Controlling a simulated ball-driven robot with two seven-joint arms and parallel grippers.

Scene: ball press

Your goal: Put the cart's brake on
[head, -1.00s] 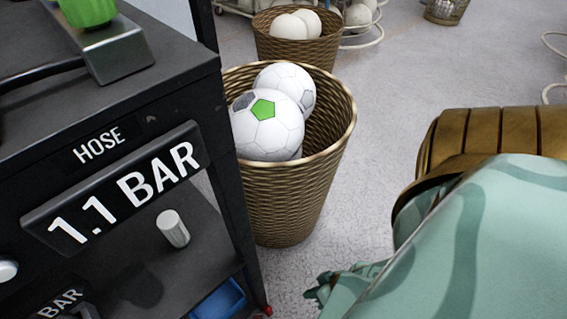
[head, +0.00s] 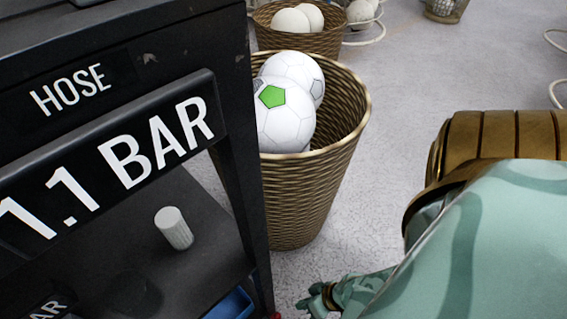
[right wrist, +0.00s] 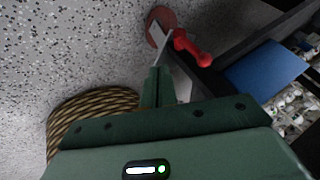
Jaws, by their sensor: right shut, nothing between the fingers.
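The dark cart (head: 110,130) fills the left of the head view, with "HOSE" and "1.1 BAR" labels on it. In the right wrist view, a red lever (right wrist: 190,45), apparently the brake, sticks out near a reddish caster wheel (right wrist: 160,22) at the cart's lower corner. Only a sliver of red shows at the bottom edge of the head view. My right gripper (right wrist: 158,74) is shut and empty, its tips just short of the wheel and lever in the picture; I cannot tell if they touch. It also shows low in the head view (head: 318,300). My left gripper is out of view.
A wicker basket (head: 310,205) with soccer balls (head: 285,122) stands close beside the cart. Another basket (head: 300,42) with white balls is behind it. A blue bin (head: 232,305) sits on the cart's lower shelf. Speckled floor lies open between basket and my arm.

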